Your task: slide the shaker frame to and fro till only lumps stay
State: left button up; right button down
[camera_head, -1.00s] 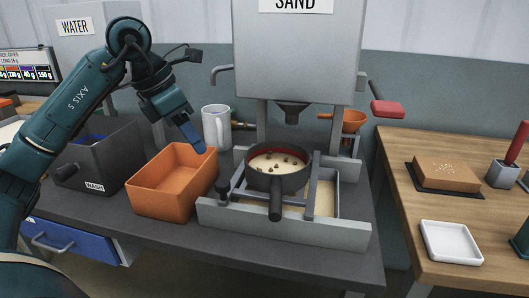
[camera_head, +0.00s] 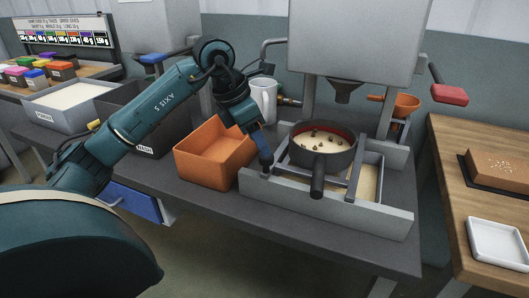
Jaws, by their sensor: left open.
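The shaker frame (camera_head: 354,183) is a grey slide across a pale grey trough (camera_head: 330,209). A dark round sieve (camera_head: 317,163) sits in it, its handle toward me. The sieve holds pale sand with several brown lumps (camera_head: 318,136) on top. Sand also shows in the trough under the frame at right. My left gripper (camera_head: 265,157) is open and low at the frame's left end, its fingertips at the dark knob there. The fingers mostly hide the knob, and I cannot tell whether they touch it. My right gripper is out of view.
An orange bin (camera_head: 214,157) stands close left of the trough. A white mug (camera_head: 263,99) stands behind my left gripper. The sand hopper's spout (camera_head: 343,92) hangs above and behind the sieve. A wooden table at right holds a brick (camera_head: 500,172) and white tray (camera_head: 497,243).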

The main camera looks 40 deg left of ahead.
pick_arm(q)
jog(key=shift+x, duration=2.25)
grip_shut()
jog(key=shift+d+r, duration=0.1)
